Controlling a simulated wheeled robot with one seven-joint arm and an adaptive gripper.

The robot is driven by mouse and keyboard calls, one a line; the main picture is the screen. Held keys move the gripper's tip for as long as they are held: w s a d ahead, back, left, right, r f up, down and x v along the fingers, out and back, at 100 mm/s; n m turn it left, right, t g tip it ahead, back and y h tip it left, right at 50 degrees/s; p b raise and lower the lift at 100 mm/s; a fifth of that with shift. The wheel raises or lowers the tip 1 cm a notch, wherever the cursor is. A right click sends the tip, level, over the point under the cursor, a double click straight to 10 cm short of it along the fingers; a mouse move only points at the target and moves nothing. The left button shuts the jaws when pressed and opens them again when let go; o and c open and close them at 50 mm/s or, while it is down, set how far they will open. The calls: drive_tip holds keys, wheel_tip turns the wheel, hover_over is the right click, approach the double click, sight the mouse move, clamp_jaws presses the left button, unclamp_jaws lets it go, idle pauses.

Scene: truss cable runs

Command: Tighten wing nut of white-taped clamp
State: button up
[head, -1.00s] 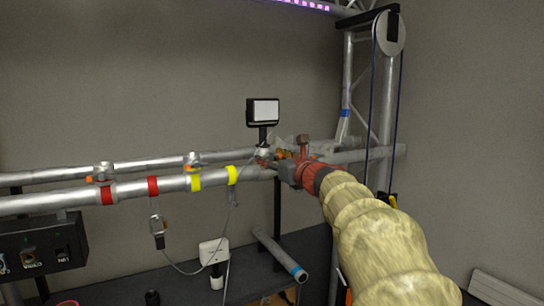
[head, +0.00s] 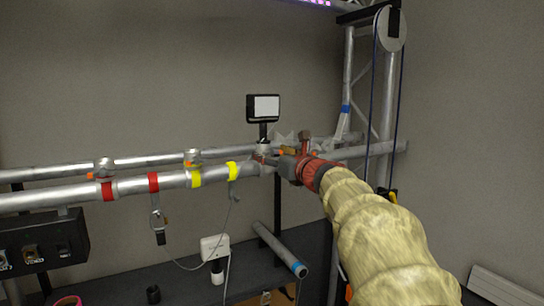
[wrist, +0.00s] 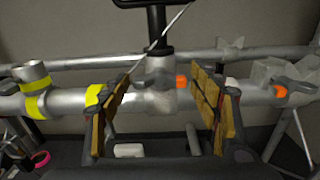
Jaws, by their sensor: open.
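A pale grey-white clamp (wrist: 157,85) with an orange piece (wrist: 182,82) on its right side sits on the front silver pipe, in the middle of the wrist view. I cannot clearly make out white tape on it. A grey wing-shaped part (wrist: 208,76) shows to its right, partly behind a finger. My gripper (wrist: 162,98) is open, with one tan-padded finger on each side of the clamp, apparently not touching it. In the head view my gripper (head: 280,162) is at the right part of the front pipe and partly hides the clamps there.
A small screen (head: 264,108) stands on a post above the clamp. Yellow-taped (head: 196,178) and red-taped (head: 108,190) bands mark the pipe to the left. Another pale clamp with orange (wrist: 280,90) is at right. A cable (head: 228,215) hangs below the pipe.

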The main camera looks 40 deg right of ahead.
drive_tip(key=v, duration=1.2)
idle(0.5)
drive_tip(key=a+f+n+g+y+b, duration=0.65)
drive_tip(key=a+f+n, duration=1.05)
drive_tip(key=a+f, duration=0.7)
drive_tip(key=s+a+f+n+g+h+b, duration=0.1)
drive_tip(key=s+a+f+n+g+b, duration=0.1)
drive_tip(key=s+f+n, duration=0.7)
drive_tip(key=s+a+f+n+g+h+b, duration=0.1)
drive_tip(key=s+a+f+n+g+b, duration=0.2)
drive_tip(key=f+n, duration=0.9)
drive_tip(key=s+a+f+b, duration=0.2)
drive_tip(key=s+a, duration=0.2)
drive_tip(key=s, duration=0.2)
drive_tip(key=shift+a+f+n, duration=0.35)
drive_tip(key=shift+f+n, duration=0.05)
